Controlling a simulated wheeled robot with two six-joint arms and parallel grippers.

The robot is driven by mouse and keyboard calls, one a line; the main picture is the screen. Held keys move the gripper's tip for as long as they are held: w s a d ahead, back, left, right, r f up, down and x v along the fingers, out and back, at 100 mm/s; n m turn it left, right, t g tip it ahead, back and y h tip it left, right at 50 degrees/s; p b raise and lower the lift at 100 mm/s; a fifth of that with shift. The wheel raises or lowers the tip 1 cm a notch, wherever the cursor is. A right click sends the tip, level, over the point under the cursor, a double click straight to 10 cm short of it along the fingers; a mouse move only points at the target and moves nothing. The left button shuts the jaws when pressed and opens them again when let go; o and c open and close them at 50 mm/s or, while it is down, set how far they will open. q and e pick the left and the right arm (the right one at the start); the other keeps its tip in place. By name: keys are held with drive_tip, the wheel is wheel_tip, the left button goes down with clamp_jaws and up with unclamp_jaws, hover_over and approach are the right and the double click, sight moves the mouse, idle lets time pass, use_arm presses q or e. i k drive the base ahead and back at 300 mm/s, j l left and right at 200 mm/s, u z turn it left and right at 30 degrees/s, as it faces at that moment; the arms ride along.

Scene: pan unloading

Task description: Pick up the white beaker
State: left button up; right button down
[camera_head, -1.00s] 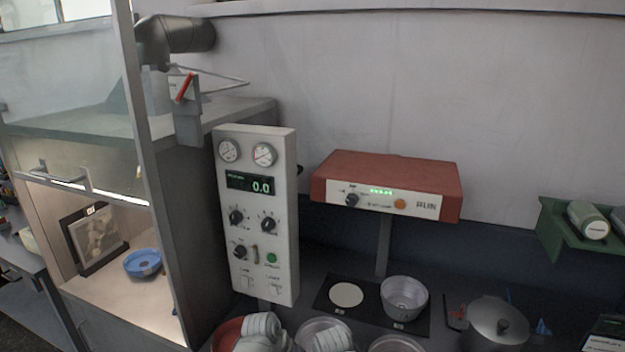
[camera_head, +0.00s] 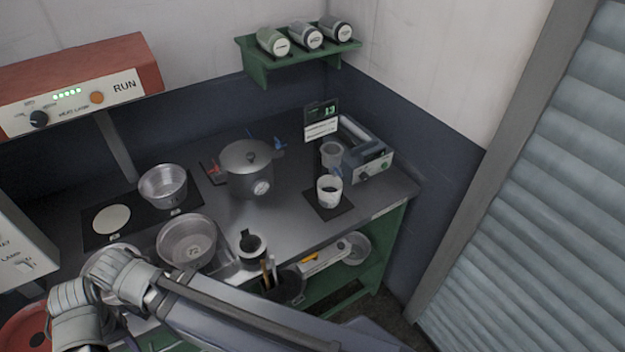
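A white beaker (camera_head: 329,191) stands upright on a small black mat (camera_head: 341,210) near the right front of the dark worktop. It has a dark inside or dark contents; I cannot tell which. A mid-tone grey cup (camera_head: 332,154) stands just behind it. One of my arms crosses the lower part of the picture, with its grey joints at the lower left. Neither gripper's fingers show. Nothing of mine touches the beaker.
A lidded pot (camera_head: 247,168) stands left of the beaker. Metal pans (camera_head: 187,243) and a metal bowl (camera_head: 163,186) are further left. A grey instrument (camera_head: 365,158) stands right behind the beaker. A green shelf (camera_head: 256,66) with several jars hangs above. A shuttered door is at the right.

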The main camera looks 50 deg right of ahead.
sight(329, 188)
drive_tip(key=z, duration=1.9)
